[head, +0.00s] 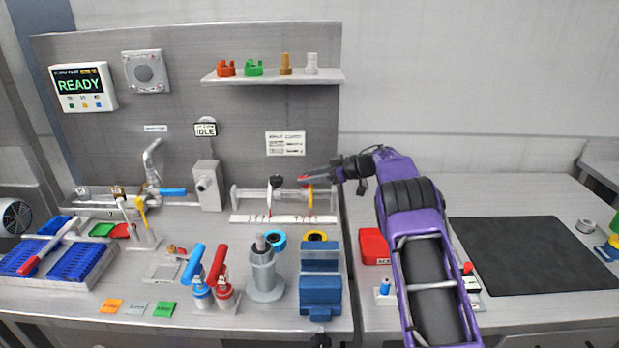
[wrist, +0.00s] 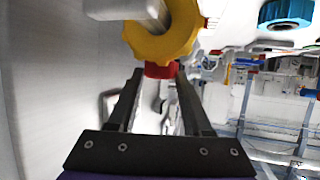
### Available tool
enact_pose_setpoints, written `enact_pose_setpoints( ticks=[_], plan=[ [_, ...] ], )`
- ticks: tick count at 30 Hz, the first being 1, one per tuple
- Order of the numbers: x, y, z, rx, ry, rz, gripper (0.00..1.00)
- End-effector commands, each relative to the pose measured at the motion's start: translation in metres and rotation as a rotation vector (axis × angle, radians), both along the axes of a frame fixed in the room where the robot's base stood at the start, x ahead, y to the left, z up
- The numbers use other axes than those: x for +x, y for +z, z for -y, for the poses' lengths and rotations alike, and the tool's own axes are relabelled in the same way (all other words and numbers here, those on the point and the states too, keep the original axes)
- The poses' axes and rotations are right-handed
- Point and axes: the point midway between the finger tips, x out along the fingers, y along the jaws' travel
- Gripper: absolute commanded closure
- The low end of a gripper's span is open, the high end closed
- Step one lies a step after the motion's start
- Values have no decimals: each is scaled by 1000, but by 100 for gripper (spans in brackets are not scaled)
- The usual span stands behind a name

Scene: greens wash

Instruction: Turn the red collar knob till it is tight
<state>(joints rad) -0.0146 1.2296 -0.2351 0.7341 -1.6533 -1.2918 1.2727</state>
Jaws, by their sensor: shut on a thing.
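The red collar knob (wrist: 160,70) sits against the toothed yellow collar (wrist: 163,32) in the wrist view. My gripper (wrist: 158,78) has one dark finger on each side of the knob, shut on it. In the head view the yellow collar (head: 309,198) is on the right part of a pale horizontal rod on the back panel. My gripper (head: 318,177) reaches it from the right, at its upper side. Only a little red shows at the fingertips there. How tight the knob is cannot be seen.
A black collar (head: 275,190) is on the same rod to the left, above a white scale strip (head: 255,218). A shelf (head: 270,77) with several coloured pieces hangs above. A grey cylinder stand (head: 264,282) and a blue vise-like block (head: 320,293) stand in front.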

Motion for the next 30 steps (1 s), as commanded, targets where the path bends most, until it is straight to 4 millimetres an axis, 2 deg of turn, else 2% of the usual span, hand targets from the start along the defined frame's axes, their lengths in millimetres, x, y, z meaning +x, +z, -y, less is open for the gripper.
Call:
enact_pose_setpoints(
  ticks=[10,11,15,25,30],
  plan=[
    [-1,-3,-1,-1,4,-3,100],
    [-1,-3,-1,-1,4,-4,47],
    [-1,-2,-1,0,3,-3,21],
    [-1,0,1,1,1,-2,20],
    [-5,8,18,-1,-2,0,20]
  ],
)
